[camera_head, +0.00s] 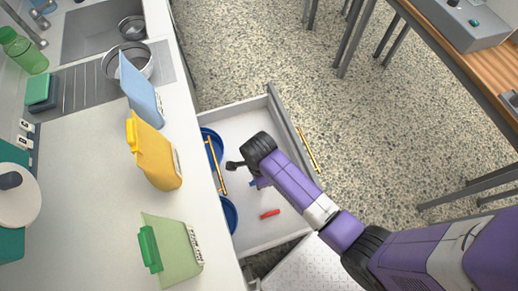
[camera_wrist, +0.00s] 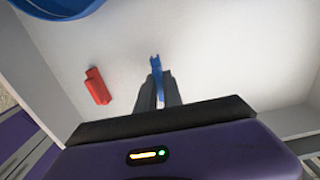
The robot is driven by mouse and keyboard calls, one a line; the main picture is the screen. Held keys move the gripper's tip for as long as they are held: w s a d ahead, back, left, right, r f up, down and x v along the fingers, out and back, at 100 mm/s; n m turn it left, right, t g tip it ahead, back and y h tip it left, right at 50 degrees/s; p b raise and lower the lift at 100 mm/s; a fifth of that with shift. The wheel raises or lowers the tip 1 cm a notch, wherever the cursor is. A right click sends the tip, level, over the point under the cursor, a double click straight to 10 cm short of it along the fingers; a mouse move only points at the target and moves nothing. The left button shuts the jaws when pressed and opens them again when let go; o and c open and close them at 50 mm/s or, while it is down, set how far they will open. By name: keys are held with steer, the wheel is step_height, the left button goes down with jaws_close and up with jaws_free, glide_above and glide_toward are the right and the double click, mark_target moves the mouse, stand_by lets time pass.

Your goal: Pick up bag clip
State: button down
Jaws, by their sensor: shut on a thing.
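A slim blue bag clip (camera_wrist: 156,64) stands out between the dark fingers of my gripper (camera_wrist: 158,88) in the wrist view. The gripper is shut on it, and the fingers cover its lower part. In the head view a bit of the blue clip (camera_head: 253,184) shows beside my arm, over the open drawer; the fingers are mostly hidden there. I cannot tell whether the clip touches the drawer floor. A red clip (camera_wrist: 97,86) lies apart on the white drawer floor, left of the fingers; it also shows in the head view (camera_head: 270,213).
The open white drawer (camera_head: 243,110) has blue round dishes (camera_head: 229,214) on its counter side. A yellow handle (camera_head: 216,167) runs above them. The counter (camera_head: 92,155) holds blue, yellow and green bags near its edge. Speckled floor is clear beyond the drawer.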

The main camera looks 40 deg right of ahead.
step_height(320, 180, up, 17)
steer(key=p, duration=0.1)
steer(key=shift+r, duration=0.15)
stand_by(0.4)
